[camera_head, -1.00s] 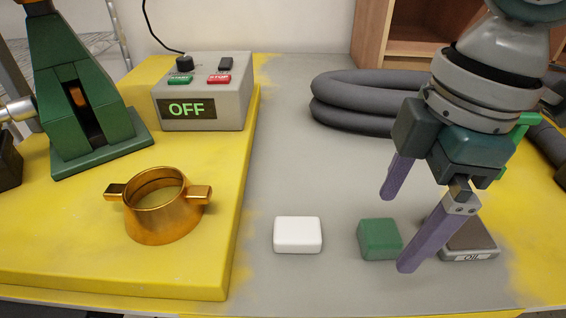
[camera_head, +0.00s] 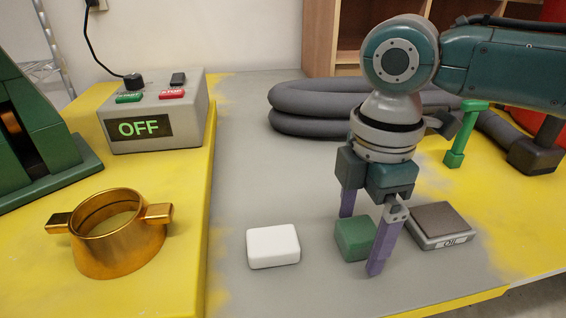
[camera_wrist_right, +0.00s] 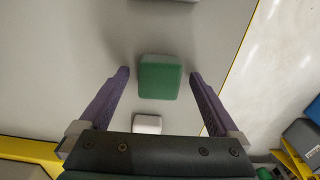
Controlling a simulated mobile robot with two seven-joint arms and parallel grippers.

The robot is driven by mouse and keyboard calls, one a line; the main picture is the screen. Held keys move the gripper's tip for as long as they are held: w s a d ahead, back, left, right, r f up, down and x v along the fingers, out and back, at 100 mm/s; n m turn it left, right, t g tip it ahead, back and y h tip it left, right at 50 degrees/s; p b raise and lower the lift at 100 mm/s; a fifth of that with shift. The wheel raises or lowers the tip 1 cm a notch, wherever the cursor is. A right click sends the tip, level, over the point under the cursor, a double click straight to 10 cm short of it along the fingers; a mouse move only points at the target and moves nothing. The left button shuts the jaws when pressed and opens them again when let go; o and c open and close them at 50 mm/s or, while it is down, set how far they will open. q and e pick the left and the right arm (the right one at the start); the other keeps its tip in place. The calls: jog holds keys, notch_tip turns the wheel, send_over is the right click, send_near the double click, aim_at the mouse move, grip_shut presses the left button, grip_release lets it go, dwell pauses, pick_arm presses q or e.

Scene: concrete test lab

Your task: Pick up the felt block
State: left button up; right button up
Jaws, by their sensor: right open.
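A green block (camera_head: 354,238) lies on the grey tabletop, and a white block (camera_head: 273,246) lies to its left. No label shows which block is felt. My right gripper (camera_head: 361,244) points down with its purple fingers open, one behind the green block and one in front, partly covering its right side. In the right wrist view the green block (camera_wrist_right: 160,77) sits between the open fingertips (camera_wrist_right: 160,73), with a gap on each side. The white block (camera_wrist_right: 147,124) shows nearer the gripper's base there. My left gripper is not in view.
A grey block with a brown top marked OIL (camera_head: 440,226) lies right of the green block. A gold ring with handles (camera_head: 118,240) and a control box reading OFF (camera_head: 155,115) stand on the yellow platform. Black hose (camera_head: 310,108) lies behind.

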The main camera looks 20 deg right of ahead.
aim_at(360, 229)
jog(key=shift+f, duration=0.25)
jog(key=c, duration=1.4)
jog(key=shift+c, duration=0.2)
jog(key=shift+r, duration=0.15)
notch_tip(360, 229, up, 20)
jog(key=p, duration=0.3)
jog(key=shift+p, duration=0.35)
